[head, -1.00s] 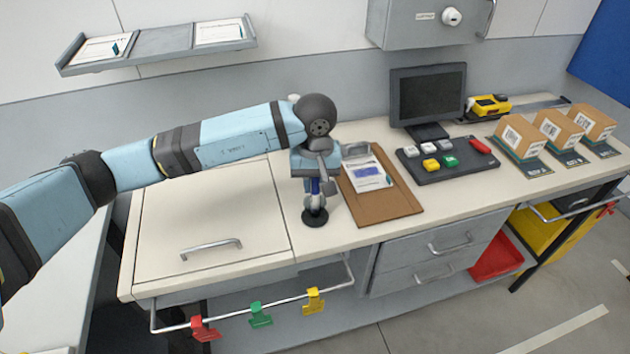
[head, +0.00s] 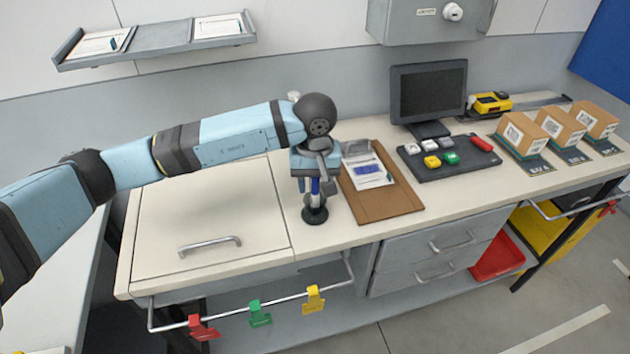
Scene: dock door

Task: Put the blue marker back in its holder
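The blue marker (head: 315,187) stands upright, with its lower end at the small dark holder (head: 314,215) on the worktop. The holder has a round base and stands beside the brown clipboard. My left gripper (head: 316,190) points straight down over the holder. Its fingers look spread to either side of the marker, with the upper part of the marker between them. The gripper hides the marker's top, and how deep the marker sits in the holder is too small to tell. My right gripper is not in view.
A brown clipboard (head: 385,198) with paper lies just right of the holder. Beyond it are a button panel (head: 448,164), a monitor (head: 428,92) and several cardboard boxes. A handled lid (head: 212,215) lies left, under my arm. Coloured clips hang on the front rail.

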